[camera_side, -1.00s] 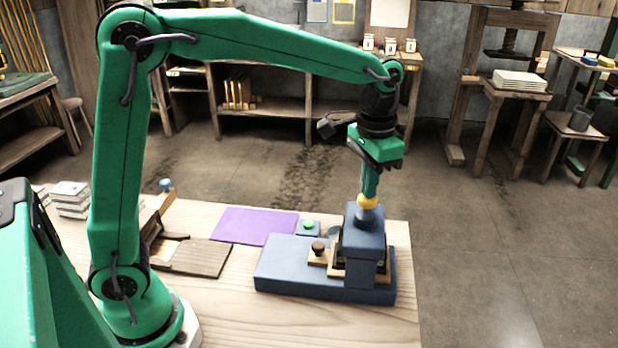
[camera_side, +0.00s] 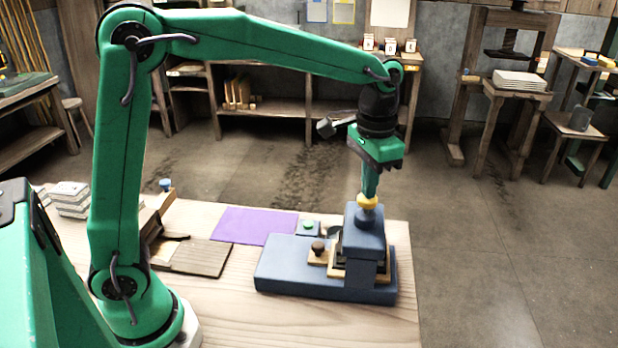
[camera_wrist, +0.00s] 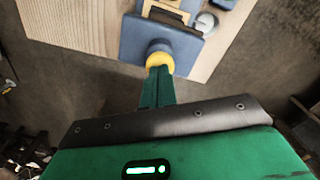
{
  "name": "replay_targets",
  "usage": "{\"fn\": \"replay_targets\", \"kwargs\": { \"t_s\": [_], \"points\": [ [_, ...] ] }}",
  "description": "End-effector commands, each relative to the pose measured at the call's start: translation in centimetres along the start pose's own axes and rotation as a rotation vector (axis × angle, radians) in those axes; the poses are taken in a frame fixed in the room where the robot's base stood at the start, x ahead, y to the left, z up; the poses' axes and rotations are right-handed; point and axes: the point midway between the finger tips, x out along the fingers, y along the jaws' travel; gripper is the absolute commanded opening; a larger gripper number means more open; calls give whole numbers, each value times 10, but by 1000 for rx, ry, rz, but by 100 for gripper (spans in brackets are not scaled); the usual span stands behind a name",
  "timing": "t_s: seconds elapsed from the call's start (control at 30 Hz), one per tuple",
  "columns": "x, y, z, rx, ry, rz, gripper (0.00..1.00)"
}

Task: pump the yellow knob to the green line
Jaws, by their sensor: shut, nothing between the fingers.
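The yellow knob (camera_side: 367,203) sits on a short stem at the top of the blue press column (camera_side: 363,238). My gripper (camera_side: 369,193) points down with its fingers shut together, the tips right at the top of the knob. They appear to touch it, though a small gap cannot be ruled out. In the wrist view the knob (camera_wrist: 159,61) shows just beyond the shut fingertips (camera_wrist: 159,71), above the blue block (camera_wrist: 165,42). I cannot make out a green line on the press in either view.
The press stands on a blue base (camera_side: 290,268) near the table's right edge. A small dark knob (camera_side: 317,247) on a wooden block and a green button (camera_side: 308,225) are beside the column. A purple sheet (camera_side: 255,226) and brown boards (camera_side: 200,257) lie to the left.

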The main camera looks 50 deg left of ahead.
Motion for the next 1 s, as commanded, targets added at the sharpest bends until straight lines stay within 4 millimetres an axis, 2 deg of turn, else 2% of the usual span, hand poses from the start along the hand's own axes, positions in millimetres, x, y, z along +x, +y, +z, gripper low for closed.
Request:
{"fn": "replay_targets", "kwargs": {
  "t_s": [1.0],
  "points": [
    [-15,0,0,0,0,0,0]
  ]
}}
